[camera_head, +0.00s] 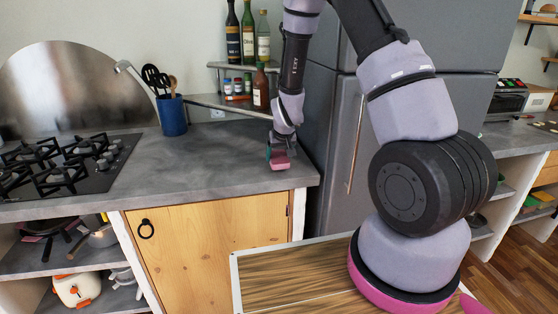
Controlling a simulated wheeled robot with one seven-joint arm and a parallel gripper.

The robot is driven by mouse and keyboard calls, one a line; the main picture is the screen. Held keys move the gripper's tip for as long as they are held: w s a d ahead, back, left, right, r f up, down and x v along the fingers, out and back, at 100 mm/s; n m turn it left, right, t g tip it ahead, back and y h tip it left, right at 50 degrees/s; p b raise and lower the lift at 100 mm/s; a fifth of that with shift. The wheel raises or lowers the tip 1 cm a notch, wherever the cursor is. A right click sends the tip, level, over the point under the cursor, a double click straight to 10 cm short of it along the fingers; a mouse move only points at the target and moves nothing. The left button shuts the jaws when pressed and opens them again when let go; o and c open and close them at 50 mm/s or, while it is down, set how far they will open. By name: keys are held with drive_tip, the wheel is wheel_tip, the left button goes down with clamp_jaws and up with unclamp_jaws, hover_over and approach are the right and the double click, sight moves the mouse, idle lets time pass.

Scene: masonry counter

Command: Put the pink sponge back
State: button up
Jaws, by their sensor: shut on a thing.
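The pink sponge (279,163) is at the right part of the grey masonry counter (215,165), close to its front edge. My gripper (279,149) points down from above and is shut on the sponge. The sponge's pink lower part shows below the fingers; its upper part is partly hidden by them. I cannot tell whether the sponge touches the counter or is held just above it.
A blue utensil holder (172,115) stands at the counter's back, left of my gripper. A gas hob (65,165) is at the far left. Corner shelves with bottles (248,35) are behind. A grey fridge (335,130) stands close on the right. The counter's middle is clear.

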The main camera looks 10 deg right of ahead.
drive_tip(key=shift+f, duration=0.8)
drive_tip(key=shift+f, duration=0.15)
drive_tip(key=o, duration=1.5)
drive_tip(key=shift+c, duration=0.2)
